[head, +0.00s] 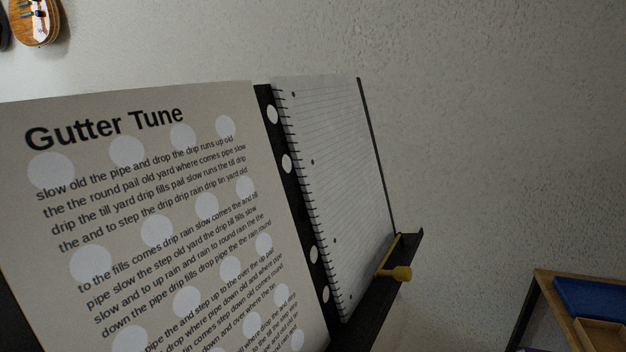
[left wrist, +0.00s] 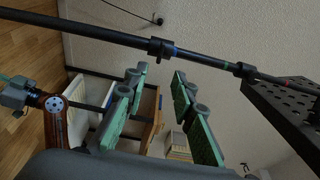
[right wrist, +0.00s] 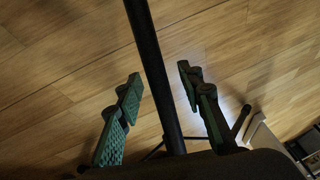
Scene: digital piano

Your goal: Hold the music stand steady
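The music stand's black desk (head: 375,300) fills the middle of the head view. It bears a sheet titled "Gutter Tune" (head: 200,215) and a spiral notebook (head: 335,170). A yellow piece (head: 396,272) sits at its lip. In the left wrist view the stand's dark pole (left wrist: 110,35) crosses beyond my left gripper (left wrist: 163,80), which is open and empty; the perforated desk (left wrist: 285,105) is at the right. In the right wrist view the pole (right wrist: 150,60) runs between the parted fingers of my right gripper (right wrist: 158,85). I cannot tell whether they touch it.
A shelf (head: 570,310) with a blue tray (head: 592,298) stands at the lower right in the head view. A guitar (head: 35,22) hangs on the wall at the upper left. Wooden floor (right wrist: 230,60) is clear around the pole.

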